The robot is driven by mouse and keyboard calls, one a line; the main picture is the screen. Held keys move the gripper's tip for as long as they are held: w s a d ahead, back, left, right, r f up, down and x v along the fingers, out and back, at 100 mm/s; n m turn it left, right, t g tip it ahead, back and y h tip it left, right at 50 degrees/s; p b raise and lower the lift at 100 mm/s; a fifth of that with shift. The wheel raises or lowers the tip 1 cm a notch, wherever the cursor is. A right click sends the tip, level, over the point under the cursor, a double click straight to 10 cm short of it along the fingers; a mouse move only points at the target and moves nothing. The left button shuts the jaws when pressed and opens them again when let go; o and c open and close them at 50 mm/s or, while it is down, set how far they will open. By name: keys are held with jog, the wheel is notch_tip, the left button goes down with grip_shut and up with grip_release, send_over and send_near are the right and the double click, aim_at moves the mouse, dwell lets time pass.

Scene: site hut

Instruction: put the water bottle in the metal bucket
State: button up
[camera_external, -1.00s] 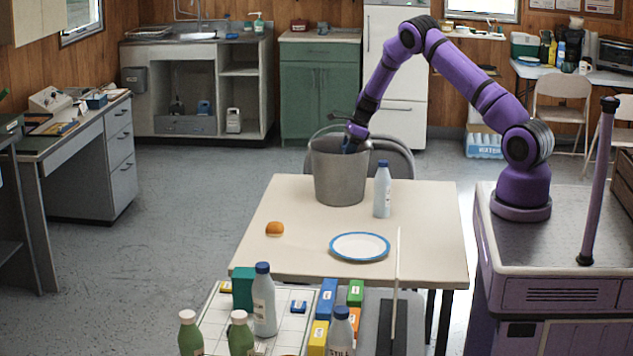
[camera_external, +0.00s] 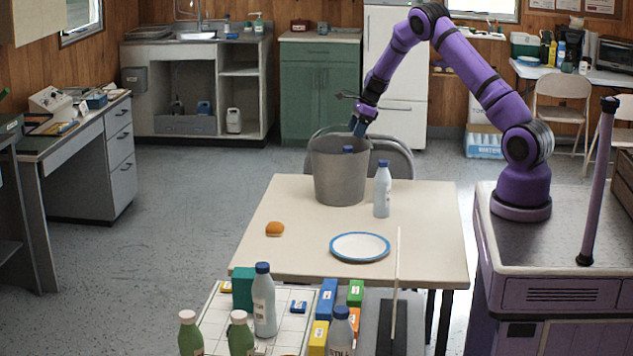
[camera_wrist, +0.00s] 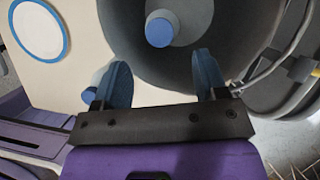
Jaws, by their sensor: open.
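The metal bucket (camera_external: 340,178) stands on the cream table. A bottle with a blue cap (camera_external: 348,149) is inside it; only its top shows over the rim. In the wrist view its round cap (camera_wrist: 160,31) lies within the dark bucket interior (camera_wrist: 215,25). A second white water bottle with a blue cap (camera_external: 382,192) stands upright on the table, right of the bucket. My gripper (camera_external: 358,128) is above the bucket's rim, open and empty. In the wrist view its two blue fingers (camera_wrist: 160,75) are apart, with nothing between them.
A blue-rimmed plate (camera_external: 360,247) and a bun (camera_external: 275,229) lie on the table (camera_external: 430,215). A closer surface holds several bottles and boxes. A chair back (camera_external: 398,158) stands behind the table.

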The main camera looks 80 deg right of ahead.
jog(key=s+a+r+n, duration=0.3)
jog(key=a+r+n, duration=0.4)
jog(key=a+r, duration=0.65)
jog(key=s+a+r+n, duration=0.2)
jog(key=a+r+n, duration=0.5)
jog(key=a+r, duration=0.7)
jog(key=s+a+r+n, duration=0.4)
jog(key=s+a+n, duration=0.6)
jog(key=a, duration=0.4)
jog(key=s+a+n, duration=0.3)
jog(key=s+n, duration=0.1)
jog(key=s, duration=0.4)
jog(key=s+a+f+n+h, duration=0.1)
jog(key=s+a+n, duration=0.3)
jog(key=s, duration=0.4)
jog(key=shift+a+f+t, duration=0.15)
jog(key=shift+a+t, duration=0.15)
jog(key=shift+t, duration=0.1)
